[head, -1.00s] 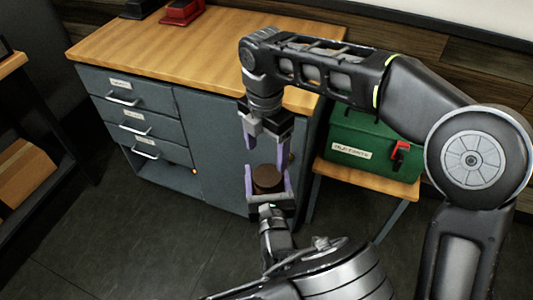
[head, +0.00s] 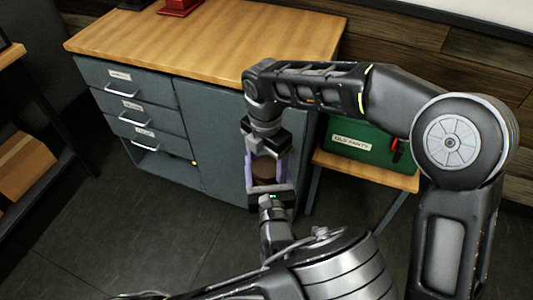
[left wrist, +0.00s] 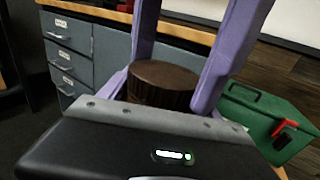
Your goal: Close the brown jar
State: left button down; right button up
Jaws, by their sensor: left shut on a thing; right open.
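The brown jar (head: 264,172) stands upright between the purple fingers of my left gripper (head: 267,184), which is shut on it from below. In the left wrist view a dark brown ridged lid (left wrist: 165,80) sits on top of the jar; I cannot tell whether it is tight. My right gripper (head: 265,160) points down over the jar, open. Its purple fingers reach down on both sides of the lid, and they also show in the left wrist view (left wrist: 188,65). Whether they touch the lid is not clear. The jar's lower part is mostly hidden.
A grey cabinet (head: 210,135) with a wooden top (head: 200,45) and several drawers stands behind the grippers. A green toolbox (head: 355,142) sits on a small wooden table (head: 370,176) at the right. The jar is held above the floor, away from any surface.

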jog(key=c, duration=1.2)
jog(key=o, duration=1.5)
jog(key=shift+r, duration=2.25)
jog(key=shift+a+r, duration=0.1)
jog(key=shift+r, duration=0.3)
jog(key=shift+c, duration=1.3)
notch_tip(320, 180, up, 3)
jog(key=shift+f, duration=0.1)
jog(key=shift+c, duration=0.2)
jog(key=shift+f, duration=0.2)
